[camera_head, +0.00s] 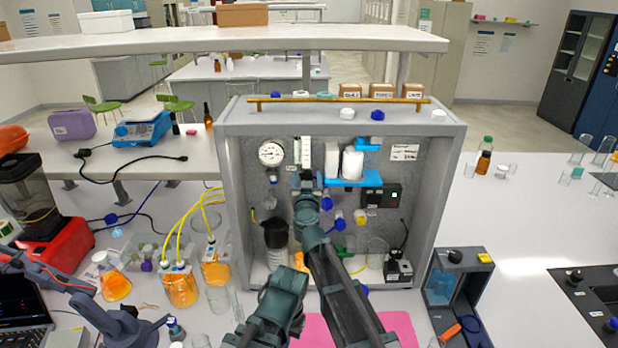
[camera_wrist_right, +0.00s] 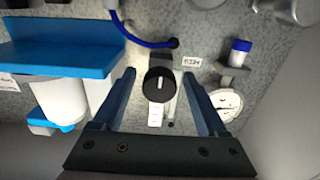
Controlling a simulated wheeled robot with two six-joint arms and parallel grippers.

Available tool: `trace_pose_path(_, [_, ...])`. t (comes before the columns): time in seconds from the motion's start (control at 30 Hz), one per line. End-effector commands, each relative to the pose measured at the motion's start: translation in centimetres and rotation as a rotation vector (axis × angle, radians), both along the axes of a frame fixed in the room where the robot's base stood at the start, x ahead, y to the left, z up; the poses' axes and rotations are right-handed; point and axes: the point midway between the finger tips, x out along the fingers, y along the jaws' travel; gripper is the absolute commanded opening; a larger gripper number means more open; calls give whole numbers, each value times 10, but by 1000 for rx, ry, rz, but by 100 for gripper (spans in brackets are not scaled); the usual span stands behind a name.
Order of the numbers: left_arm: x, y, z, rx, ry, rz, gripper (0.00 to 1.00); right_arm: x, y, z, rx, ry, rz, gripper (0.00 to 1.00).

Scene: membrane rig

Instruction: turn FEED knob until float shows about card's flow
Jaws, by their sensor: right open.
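The black round FEED knob (camera_wrist_right: 158,85) sits on the grey panel in the right wrist view, with a pale line across its face. My right gripper (camera_wrist_right: 158,75) is open, with one blue finger on each side of the knob; I see gaps between them. The float is too small to read. A white card (camera_head: 404,152) is at the panel's upper right; its text is unreadable.
A round gauge (camera_head: 271,153) is left of the flow tube. A blue shelf (camera_head: 352,182) with white cylinders is to its right, near the gripper. A dark box with a green light (camera_head: 381,196) is further right. Orange-liquid bottles (camera_head: 180,288) with yellow tubes stand at the left.

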Motion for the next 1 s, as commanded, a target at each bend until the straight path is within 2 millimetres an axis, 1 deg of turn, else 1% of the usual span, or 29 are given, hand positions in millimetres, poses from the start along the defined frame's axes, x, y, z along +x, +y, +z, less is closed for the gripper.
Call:
trace_pose_path(0.03, [0,0,0,0,0,0,0,0,0,0,0,0,0,75])
trace_pose_path(0.17, [0,0,0,0,0,0,0,0,0,0,0,0,0,52])
trace_pose_path(0.2, [0,0,0,0,0,0,0,0,0,0,0,0,0,45])
trace_pose_path(0.27, [0,0,0,0,0,0,0,0,0,0,0,0,0,34])
trace_pose_path(0.3, [0,0,0,0,0,0,0,0,0,0,0,0,0,27])
trace_pose_path(0.37, [0,0,0,0,0,0,0,0,0,0,0,0,0,16])
trace_pose_path(0.4, [0,0,0,0,0,0,0,0,0,0,0,0,0,9])
trace_pose_path(0.43, [0,0,0,0,0,0,0,0,0,0,0,0,0,3])
trace_pose_path(0.47, [0,0,0,0,0,0,0,0,0,0,0,0,0,0])
trace_pose_path(0.77, [0,0,0,0,0,0,0,0,0,0,33,0,0,0])
trace_pose_path(1.0, [0,0,0,0,0,0,0,0,0,0,177,0,0,0])
